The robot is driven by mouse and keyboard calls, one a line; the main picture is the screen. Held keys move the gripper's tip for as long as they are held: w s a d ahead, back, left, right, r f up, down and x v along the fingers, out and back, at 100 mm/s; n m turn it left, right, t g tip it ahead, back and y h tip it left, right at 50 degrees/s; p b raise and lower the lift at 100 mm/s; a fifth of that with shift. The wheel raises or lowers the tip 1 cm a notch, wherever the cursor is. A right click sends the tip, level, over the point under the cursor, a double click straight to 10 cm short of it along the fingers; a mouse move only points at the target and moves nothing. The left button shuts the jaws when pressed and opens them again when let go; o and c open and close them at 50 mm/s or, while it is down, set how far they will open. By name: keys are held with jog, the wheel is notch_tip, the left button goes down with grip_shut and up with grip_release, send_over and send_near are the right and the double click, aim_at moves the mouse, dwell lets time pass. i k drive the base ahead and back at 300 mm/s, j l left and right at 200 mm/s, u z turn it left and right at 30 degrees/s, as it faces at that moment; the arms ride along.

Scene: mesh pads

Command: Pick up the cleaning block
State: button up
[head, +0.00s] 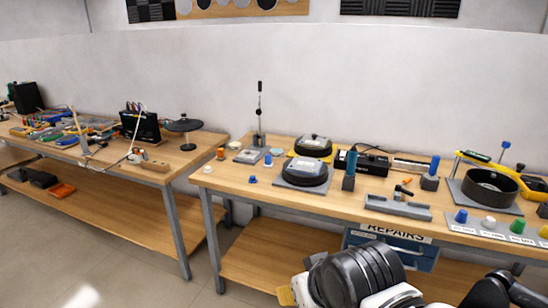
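I cannot tell for certain which object is the cleaning block. A small dark block with a blue upright top (350,170) stands near the middle of the right workbench (232,178). A similar dark block with a blue top (431,173) stands farther right. A flat grey block (250,156) lies at the bench's left part. Parts of my arm, black and white, show at the bottom edge, in front of the bench and apart from these objects. I cannot make out my gripper's fingertips in this view.
Round black pads (305,172) sit mid-bench near a grey fixture (398,207). A dark ring (489,188) and coloured knobs (461,215) are at right. A tall thin stand (260,115) rises at the back. A cluttered second bench (150,172) stands left, across a floor gap.

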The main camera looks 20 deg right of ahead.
aim_at(268, 158)
jog(key=i+u, duration=0.1)
jog(key=i, duration=0.7)
jog(key=i+l+u, duration=0.15)
jog(key=i, duration=0.65)
jog(key=i+l+u, duration=0.1)
jog(key=i, duration=0.7)
